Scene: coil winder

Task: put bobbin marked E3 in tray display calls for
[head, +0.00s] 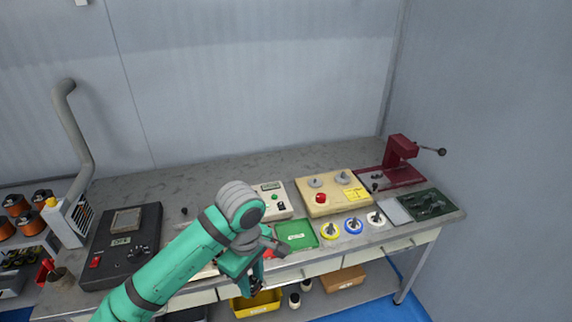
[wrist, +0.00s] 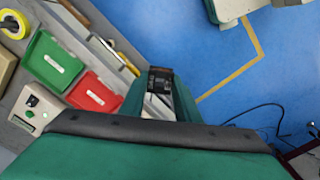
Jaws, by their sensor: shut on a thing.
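My gripper (head: 255,284) hangs low at the bench's front edge, shut on a small dark thing (wrist: 160,80); its kind and marking cannot be read. On the bench are a green tray (head: 296,235) and a red tray, mostly hidden by my arm in the head view but clear in the wrist view (wrist: 93,92).
A yellow bin (head: 256,304), dark-and-white spools (head: 294,300) and a brown box (head: 343,279) are on the lower shelf. A beige unit (head: 333,196), a dark red press (head: 399,165) and a black box (head: 120,245) stand on the bench.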

